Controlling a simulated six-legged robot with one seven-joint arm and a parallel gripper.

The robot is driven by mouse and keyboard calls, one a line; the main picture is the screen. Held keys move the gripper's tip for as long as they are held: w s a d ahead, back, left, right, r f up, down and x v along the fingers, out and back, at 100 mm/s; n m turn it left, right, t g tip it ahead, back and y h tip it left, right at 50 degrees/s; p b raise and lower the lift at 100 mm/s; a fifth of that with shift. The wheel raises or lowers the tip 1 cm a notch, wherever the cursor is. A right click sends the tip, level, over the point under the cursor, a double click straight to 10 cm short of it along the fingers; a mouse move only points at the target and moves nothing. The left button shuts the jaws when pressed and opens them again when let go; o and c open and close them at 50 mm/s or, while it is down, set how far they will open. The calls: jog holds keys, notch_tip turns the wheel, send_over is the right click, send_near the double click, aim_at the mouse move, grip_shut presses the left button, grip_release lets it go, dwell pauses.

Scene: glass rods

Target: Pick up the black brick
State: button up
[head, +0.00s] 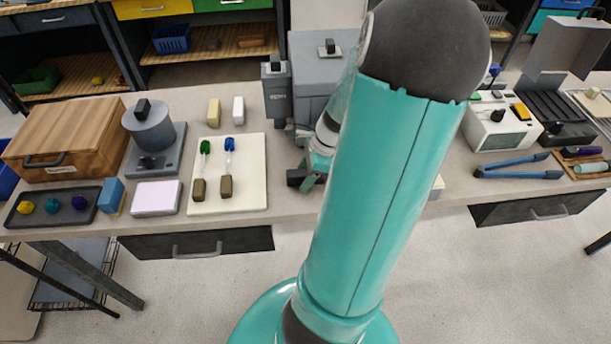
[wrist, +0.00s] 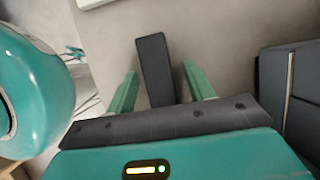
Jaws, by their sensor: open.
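The black brick (wrist: 153,58) is a long dark block on the grey bench top. In the wrist view its near part lies between the two green fingers of my gripper (wrist: 160,70), and its far end reaches past the fingertips. My gripper is open, with a visible gap on each side of the brick. In the head view the dark end of the brick (head: 296,178) shows left of my gripper (head: 310,172), near the bench's front edge. My own arm hides part of that area.
A white board (head: 250,175) with two brushes lies to the left. A grey machine (head: 313,80) stands behind; its dark side (wrist: 295,90) is close on the right in the wrist view. Blue tongs (head: 518,173) and instruments are to the right. Bench between board and gripper is clear.

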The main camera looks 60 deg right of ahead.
jog(key=shift+f, duration=0.15)
jog(key=c, duration=1.1)
jog(key=shift+c, duration=0.2)
jog(key=shift+r, duration=0.25)
